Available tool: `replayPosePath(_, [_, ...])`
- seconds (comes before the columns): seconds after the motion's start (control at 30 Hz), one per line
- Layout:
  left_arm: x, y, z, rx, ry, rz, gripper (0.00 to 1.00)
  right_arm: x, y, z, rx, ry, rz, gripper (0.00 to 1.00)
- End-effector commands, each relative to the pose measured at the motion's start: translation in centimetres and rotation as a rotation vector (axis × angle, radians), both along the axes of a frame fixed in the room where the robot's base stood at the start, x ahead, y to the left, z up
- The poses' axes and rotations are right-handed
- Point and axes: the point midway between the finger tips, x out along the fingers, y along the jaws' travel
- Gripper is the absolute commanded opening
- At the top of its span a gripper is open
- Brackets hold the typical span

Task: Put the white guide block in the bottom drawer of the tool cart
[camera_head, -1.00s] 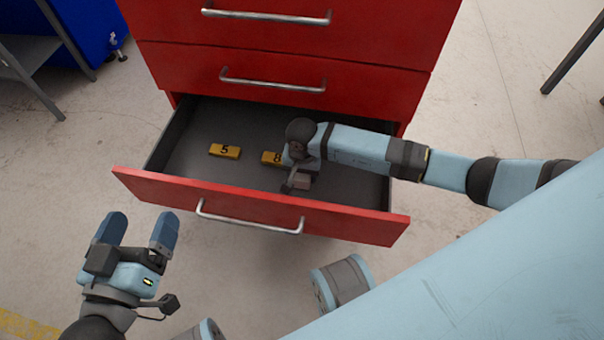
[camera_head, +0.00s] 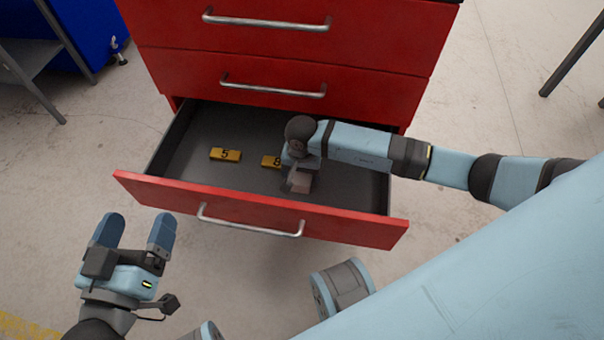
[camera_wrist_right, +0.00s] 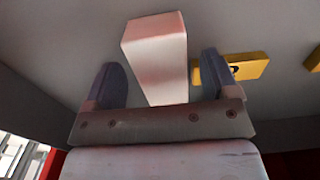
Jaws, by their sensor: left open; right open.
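The white guide block (camera_head: 300,183) lies in the open bottom drawer (camera_head: 215,192) of the red tool cart (camera_head: 280,55), looking pinkish in the shade. In the right wrist view the block (camera_wrist_right: 155,55) is between the spread fingers of my right gripper (camera_wrist_right: 162,68), with a gap on either side. In the head view my right gripper (camera_head: 297,163) is down inside the drawer, and its fingers are mostly hidden by the wrist. My left gripper (camera_head: 138,220) is open and empty, in front of the drawer at the left.
Two yellow number blocks lie in the drawer: the 5 block (camera_head: 225,154) at the left and another (camera_head: 271,161) beside my right gripper. The other drawers are shut. My right forearm crosses the drawer's right side. Drawer floor is free at the left.

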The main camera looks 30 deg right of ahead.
Motion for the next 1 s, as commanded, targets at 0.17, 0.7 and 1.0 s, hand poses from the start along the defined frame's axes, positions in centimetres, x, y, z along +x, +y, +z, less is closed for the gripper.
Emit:
replayPosePath(0.17, [0.0, 0.1, 2.4, -0.032, -0.053, 0.021, 0.89, 0.1, -0.1, 4.7, -0.002, -0.004, 0.001, 0.81])
replayPosePath(0.7, [-0.2, 0.4, 4.5, -0.068, -0.127, 0.045, 0.89, -0.1, 0.0, 9.8, -0.001, 0.001, -0.001, 0.81])
replayPosePath(1.0, [-0.2, 0.3, 4.5, -0.068, -0.125, 0.045, 0.89, 0.0, 0.0, 9.8, -0.001, 0.001, -0.001, 0.81])
